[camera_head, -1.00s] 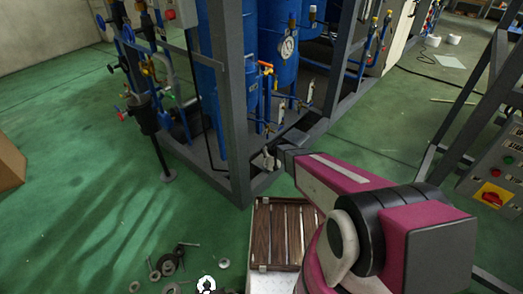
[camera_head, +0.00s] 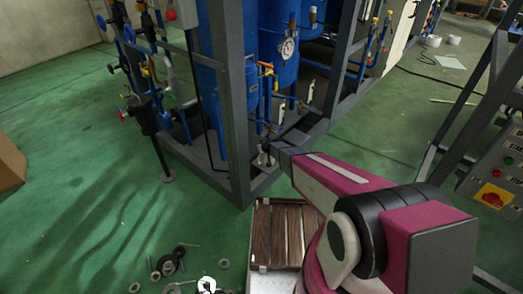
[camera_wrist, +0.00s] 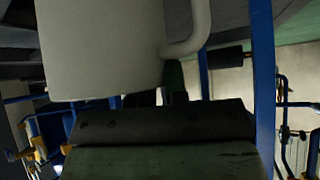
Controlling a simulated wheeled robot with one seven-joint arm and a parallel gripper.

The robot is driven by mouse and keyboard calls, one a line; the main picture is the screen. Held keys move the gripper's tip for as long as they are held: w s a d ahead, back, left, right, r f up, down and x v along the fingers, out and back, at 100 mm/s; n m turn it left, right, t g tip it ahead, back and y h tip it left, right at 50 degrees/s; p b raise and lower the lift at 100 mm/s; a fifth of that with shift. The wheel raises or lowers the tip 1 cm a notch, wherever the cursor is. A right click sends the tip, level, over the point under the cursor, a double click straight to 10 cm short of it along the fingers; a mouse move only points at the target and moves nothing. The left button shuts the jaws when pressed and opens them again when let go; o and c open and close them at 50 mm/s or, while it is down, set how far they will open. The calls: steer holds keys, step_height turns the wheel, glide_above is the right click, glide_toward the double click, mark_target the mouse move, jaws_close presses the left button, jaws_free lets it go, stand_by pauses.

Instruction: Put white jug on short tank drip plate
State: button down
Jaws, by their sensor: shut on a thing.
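The white jug (camera_wrist: 100,50) fills the upper left of the wrist view, with its handle at its right side. My gripper (camera_wrist: 165,98) is shut on the jug; the fingertips are largely hidden behind the dark gripper body. In the head view the gripper (camera_head: 268,151) is at the foot of the grey frame, and a small pale part of the jug (camera_head: 262,160) shows beside it. The shorter blue tank (camera_head: 277,45) stands inside the frame behind it. I cannot make out its drip plate clearly, nor whether the jug touches anything.
A wooden slatted crate (camera_head: 280,232) sits in front. Loose metal parts (camera_head: 168,262) lie on the green floor. A control panel (camera_head: 497,170) is at right.

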steer(key=c, duration=1.1)
jaws_free()
steer(key=s+d+r+m+g+h, duration=0.1)
steer(key=s+d+r+m+g, duration=0.1)
steer(key=s+d+r, duration=0.6)
steer(key=s+d+r+m+g+h, duration=0.2)
steer(key=s+d+r, duration=0.6)
steer(key=s+r, duration=0.4)
steer(key=s+d+r+m+g+h, duration=0.1)
steer(key=s+d+r+m+g, duration=0.1)
steer(key=s+d+r, duration=0.6)
steer(key=shift+s+d+r+g+h, duration=0.1)
steer(key=shift+s+r+g, duration=0.15)
steer(key=shift+s+r, duration=0.4)
steer(key=shift+s+d+r+g+h, duration=0.15)
steer(key=shift+s+r+g, duration=0.15)
steer(key=shift+s, duration=0.65)
steer(key=shift+s+d+r+g+h, duration=0.1)
steer(key=shift+s+r+g, duration=0.15)
steer(key=shift+s+r, duration=0.4)
steer(key=shift+s+f, duration=0.15)
steer(key=shift+f, duration=0.05)
